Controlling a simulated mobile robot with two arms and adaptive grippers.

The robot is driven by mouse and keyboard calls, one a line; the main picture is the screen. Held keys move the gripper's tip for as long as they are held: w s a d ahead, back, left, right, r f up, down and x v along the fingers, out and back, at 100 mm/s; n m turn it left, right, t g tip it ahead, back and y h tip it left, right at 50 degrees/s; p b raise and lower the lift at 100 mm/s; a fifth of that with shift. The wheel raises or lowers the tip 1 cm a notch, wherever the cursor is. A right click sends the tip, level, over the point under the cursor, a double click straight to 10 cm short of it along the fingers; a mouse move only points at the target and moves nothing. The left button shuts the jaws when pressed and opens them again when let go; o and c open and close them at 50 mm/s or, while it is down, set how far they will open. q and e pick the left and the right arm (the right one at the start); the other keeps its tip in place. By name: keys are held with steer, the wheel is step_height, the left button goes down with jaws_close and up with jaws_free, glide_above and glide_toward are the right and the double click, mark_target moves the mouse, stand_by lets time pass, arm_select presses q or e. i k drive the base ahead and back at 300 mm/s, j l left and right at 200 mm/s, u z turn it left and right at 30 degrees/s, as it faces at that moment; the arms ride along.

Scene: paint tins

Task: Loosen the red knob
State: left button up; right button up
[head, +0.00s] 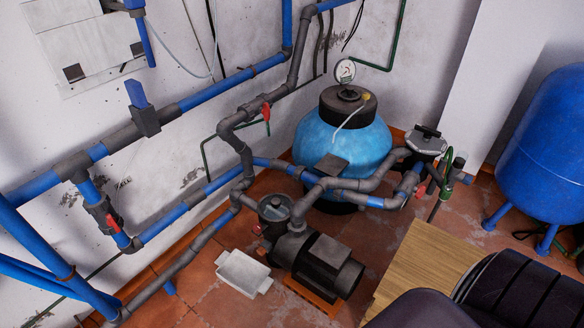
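Several small red parts show on the pipework in the head view, and I cannot tell which one is the red knob. One red handle (266,112) is on the grey pipe left of the blue tank. Another red handle (112,223) is on the valve at the lower left. A small red part (257,230) sits beside the pump's strainer. Another red part (419,192) is among the pipes at the right. Neither of my grippers is in view, and nothing is seen touching these parts.
A light blue tank (343,143) stands by the wall, with a dark pump (319,262) before it. A wooden surface (425,262) and a large blue vessel (548,150) are at the right. Blue and grey pipes crowd the left.

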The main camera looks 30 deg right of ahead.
mark_target(257, 228)
steer(key=z, duration=0.75)
